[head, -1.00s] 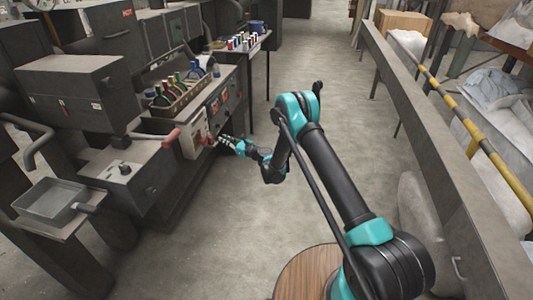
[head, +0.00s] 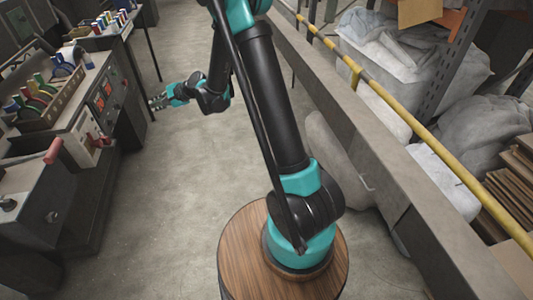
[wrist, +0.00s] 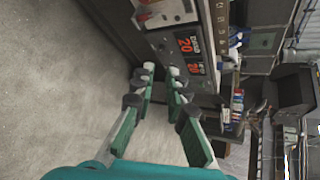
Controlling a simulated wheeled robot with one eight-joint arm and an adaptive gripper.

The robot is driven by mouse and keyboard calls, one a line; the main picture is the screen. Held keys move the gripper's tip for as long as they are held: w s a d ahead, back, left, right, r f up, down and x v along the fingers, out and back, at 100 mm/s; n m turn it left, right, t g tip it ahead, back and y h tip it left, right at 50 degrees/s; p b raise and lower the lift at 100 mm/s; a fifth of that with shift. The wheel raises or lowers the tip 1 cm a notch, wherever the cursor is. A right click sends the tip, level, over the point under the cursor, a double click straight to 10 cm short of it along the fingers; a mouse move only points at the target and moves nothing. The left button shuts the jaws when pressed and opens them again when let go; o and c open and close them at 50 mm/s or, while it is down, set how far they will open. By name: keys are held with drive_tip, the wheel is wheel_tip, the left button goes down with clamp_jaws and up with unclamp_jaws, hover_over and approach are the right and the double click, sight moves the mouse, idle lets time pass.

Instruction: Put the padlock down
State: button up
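My gripper (head: 158,102) is held out over the floor, to the right of the machine front. In the wrist view its two fingers (wrist: 159,73) stand apart, with a gap between the tips and nothing visible in it. A pale switch box (head: 86,138) on the machine front carries small red parts (head: 101,141). The red parts also show at the top of the wrist view (wrist: 144,15), clear of the fingers. I cannot tell whether one of them is the padlock. No padlock can be made out elsewhere.
A panel with red number displays (wrist: 187,45) is beside the fingers. A wooden rack of coloured spools (head: 45,105) stands on the machine. A table with small coloured items (head: 105,25) is behind it. A long grey beam (head: 345,140) runs along the right. The floor between is clear.

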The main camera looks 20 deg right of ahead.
drive_tip(key=s+d+f+n+g+h, duration=0.1)
drive_tip(key=s+d+n+h, duration=0.4)
drive_tip(key=s+d, duration=1.2)
drive_tip(key=s+d+f+n+g+h, duration=0.1)
drive_tip(key=s+d+n+h, duration=0.4)
drive_tip(key=s+d, duration=1.2)
drive_tip(key=shift+s+d+f+n+h, duration=0.2)
drive_tip(key=shift+s+f+n+h, duration=0.2)
drive_tip(key=shift+s+f+n, duration=0.4)
drive_tip(key=shift+a+r, duration=0.1)
drive_tip(key=shift+r, duration=0.05)
